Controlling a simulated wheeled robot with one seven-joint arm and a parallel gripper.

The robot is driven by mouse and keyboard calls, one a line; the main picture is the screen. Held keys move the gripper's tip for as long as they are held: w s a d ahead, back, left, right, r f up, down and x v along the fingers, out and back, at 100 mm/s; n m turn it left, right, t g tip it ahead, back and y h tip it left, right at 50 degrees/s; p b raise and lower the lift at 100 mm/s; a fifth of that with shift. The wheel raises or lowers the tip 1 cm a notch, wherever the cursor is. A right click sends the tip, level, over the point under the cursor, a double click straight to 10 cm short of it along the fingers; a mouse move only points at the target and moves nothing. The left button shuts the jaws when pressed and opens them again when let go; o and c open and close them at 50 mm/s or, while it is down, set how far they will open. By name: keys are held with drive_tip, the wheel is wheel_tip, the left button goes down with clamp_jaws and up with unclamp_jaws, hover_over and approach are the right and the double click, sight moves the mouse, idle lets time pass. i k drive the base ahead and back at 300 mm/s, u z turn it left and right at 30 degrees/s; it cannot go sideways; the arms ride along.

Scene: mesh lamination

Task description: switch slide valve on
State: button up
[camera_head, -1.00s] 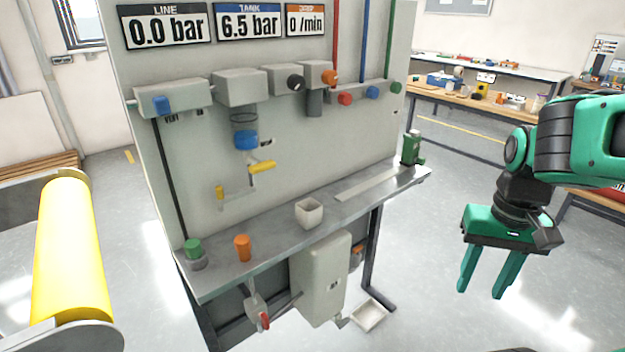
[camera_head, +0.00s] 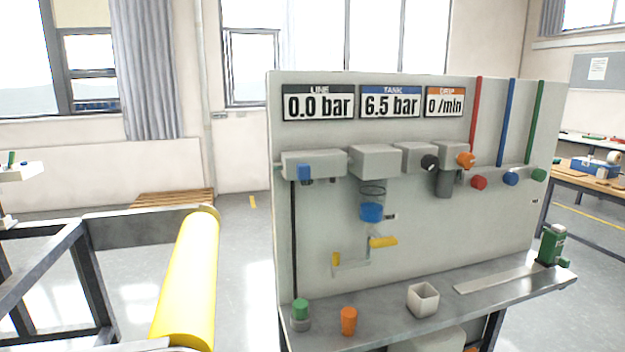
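The grey panel (camera_head: 420,250) stands right of centre with a row of grey blocks across it. The leftmost block (camera_head: 328,161) has a small blue slide or knob (camera_head: 304,173) on its lower left front; it looks like the slide valve, but its label is too small to read. A dark thin line runs down from it. The line display (camera_head: 319,103) reads 0.0 bar, the tank display (camera_head: 390,101) 6.5 bar, the drip display (camera_head: 444,101) 0 /min. My gripper is outside this view.
A yellow roller (camera_head: 188,285) on a metal frame stands at left. Floor shows between roller and panel.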

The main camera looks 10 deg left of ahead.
sight(303, 170)
drive_tip(key=z, duration=0.6)
drive_tip(key=k, duration=1.35)
drive_tip(key=u, duration=1.65)
drive_tip(key=i, duration=1)
